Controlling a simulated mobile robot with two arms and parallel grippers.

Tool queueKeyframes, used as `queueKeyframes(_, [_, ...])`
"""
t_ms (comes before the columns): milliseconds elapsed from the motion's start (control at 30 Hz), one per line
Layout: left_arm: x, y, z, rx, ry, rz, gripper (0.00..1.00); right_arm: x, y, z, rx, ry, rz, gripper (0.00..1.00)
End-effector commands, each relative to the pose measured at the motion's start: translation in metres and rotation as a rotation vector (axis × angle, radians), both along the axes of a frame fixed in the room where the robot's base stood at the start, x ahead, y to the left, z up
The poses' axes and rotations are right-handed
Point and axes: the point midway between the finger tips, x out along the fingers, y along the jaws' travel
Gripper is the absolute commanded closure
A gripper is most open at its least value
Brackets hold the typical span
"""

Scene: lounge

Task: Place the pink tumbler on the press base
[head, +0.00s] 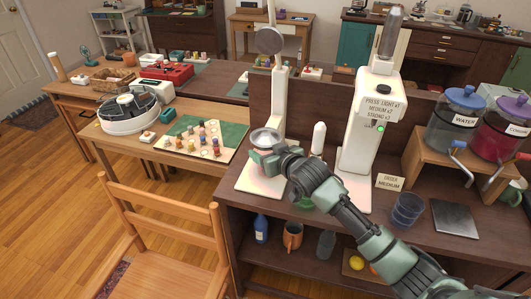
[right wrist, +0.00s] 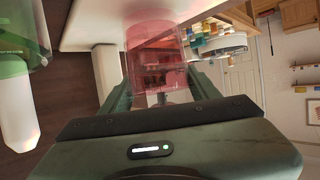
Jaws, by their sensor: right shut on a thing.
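The pink tumbler (right wrist: 152,45) is clear and pink, and my right gripper (right wrist: 155,88) is shut on it in the right wrist view. In the head view the right gripper (head: 266,155) and tumbler (head: 265,138) are over a flat white base (head: 246,181), below a tall white stand with a round grey disc (head: 270,40). I cannot tell whether the tumbler touches this base. A white machine (head: 358,135) with a label starting "PRESS" stands to the right on its own white base (head: 357,190). My left gripper is not in view.
A green cup (head: 304,202) is partly hidden behind my right arm. A short white post (head: 318,138) stands between the white machines. Blue cups (head: 407,209), an order sign (head: 390,182) and a dark pad (head: 455,217) are at right. A wooden chair (head: 160,235) stands at left.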

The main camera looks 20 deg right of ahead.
Motion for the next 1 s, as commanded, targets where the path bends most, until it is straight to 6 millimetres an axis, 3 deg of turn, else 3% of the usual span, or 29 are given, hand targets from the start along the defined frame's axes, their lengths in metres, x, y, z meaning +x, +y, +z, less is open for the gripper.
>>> queueKeyframes(67, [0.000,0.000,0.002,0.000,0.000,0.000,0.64,-0.002,0.002,-0.008,0.001,0.005,0.003,1.00])
queueKeyframes(433, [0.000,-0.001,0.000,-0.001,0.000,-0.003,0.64,-0.002,0.003,-0.012,0.003,0.004,0.003,1.00])
queueKeyframes(467, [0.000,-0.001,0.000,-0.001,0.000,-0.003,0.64,-0.002,0.003,-0.013,0.002,0.006,0.003,0.33])
queueKeyframes(533, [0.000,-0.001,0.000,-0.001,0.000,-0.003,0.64,-0.002,0.003,-0.013,0.001,0.005,0.003,0.17])
queueKeyframes(900, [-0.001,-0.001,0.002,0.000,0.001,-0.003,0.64,-0.002,0.002,-0.008,0.000,0.005,0.003,0.17])
queueKeyframes(1000, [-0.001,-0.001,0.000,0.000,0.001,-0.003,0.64,-0.012,0.000,-0.006,0.001,0.005,0.003,0.17])
